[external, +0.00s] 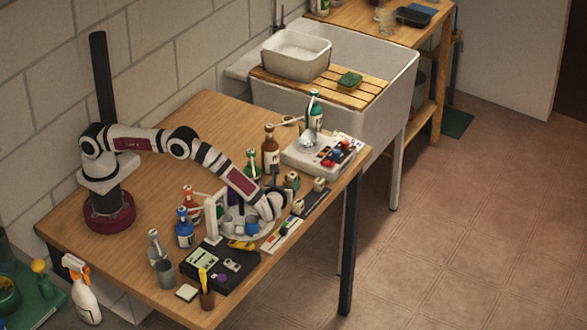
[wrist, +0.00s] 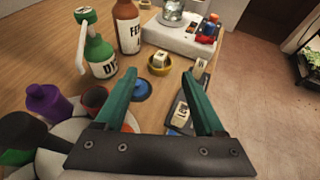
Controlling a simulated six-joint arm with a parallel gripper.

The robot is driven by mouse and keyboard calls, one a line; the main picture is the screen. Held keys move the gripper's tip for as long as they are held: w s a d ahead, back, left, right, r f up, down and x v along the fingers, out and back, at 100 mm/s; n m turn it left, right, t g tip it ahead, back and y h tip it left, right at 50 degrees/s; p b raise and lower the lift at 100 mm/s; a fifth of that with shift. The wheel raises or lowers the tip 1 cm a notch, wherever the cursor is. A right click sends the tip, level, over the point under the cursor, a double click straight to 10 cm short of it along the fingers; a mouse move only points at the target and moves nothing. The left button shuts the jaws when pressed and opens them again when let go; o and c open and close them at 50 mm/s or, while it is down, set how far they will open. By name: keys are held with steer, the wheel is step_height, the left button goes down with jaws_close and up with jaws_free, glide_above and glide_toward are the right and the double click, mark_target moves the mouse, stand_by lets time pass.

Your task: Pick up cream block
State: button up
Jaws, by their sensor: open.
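Several small cream blocks with dark marks show. In the wrist view one cream block (wrist: 181,114) lies on a dark strip, between the fingers in the picture and nearer the right one. A second cream block (wrist: 199,68) stands beyond the right fingertip, and a third (wrist: 160,57) sits in a small yellow bowl (wrist: 159,68). In the external view, cream blocks (external: 298,206) and (external: 319,184) show near the table's front right edge. My gripper (wrist: 159,75) has green fingers spread apart with nothing held between them. The fingertips are hidden in the external view.
A brown bottle (wrist: 127,28) and green bottle (wrist: 99,57) stand to the left, with a blue disc-like item (wrist: 141,90) nearer. A white device (external: 322,154) stands beyond. A round white rack (external: 240,226) is close to my wrist. The table edge lies right of the blocks.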

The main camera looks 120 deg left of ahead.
glide_toward(292, 175)
steer(key=shift+s+a+f, duration=0.1)
steer(key=shift+s+a, duration=0.2)
steer(key=shift+a, duration=0.3)
steer(key=shift+s+a, duration=0.3)
steer(key=shift+a, duration=0.3)
steer(key=x, duration=0.5)
steer(key=shift+a+f, duration=0.1)
steer(key=shift+f, duration=0.35)
jaws_close()
